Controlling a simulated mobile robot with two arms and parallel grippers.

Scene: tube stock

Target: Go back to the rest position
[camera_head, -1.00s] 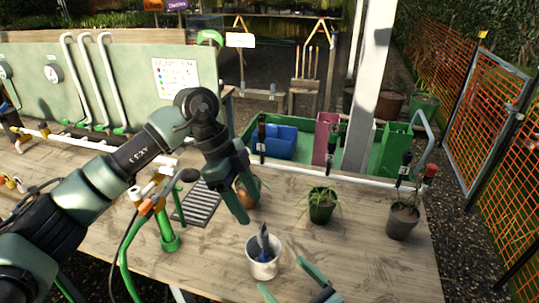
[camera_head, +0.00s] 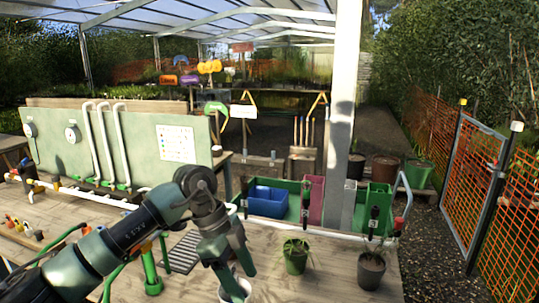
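My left arm comes in from the left, and its gripper (camera_head: 240,279) points down over the wooden table (camera_head: 330,268). Its two dark green fingers are apart with nothing visible held between them. A white pot (camera_head: 236,293) shows behind and below the fingertips, partly hidden by them and cut by the bottom edge. I cannot tell whether the fingers touch it. My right gripper is out of view.
Potted plants stand on the table: a green pot (camera_head: 296,262) and a dark pot (camera_head: 371,272). Behind them is a green tray (camera_head: 236,201) with a blue bin (camera_head: 266,201). A pipe panel (camera_head: 140,150) stands at the left back. An orange mesh gate (camera_head: 470,180) is at the right.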

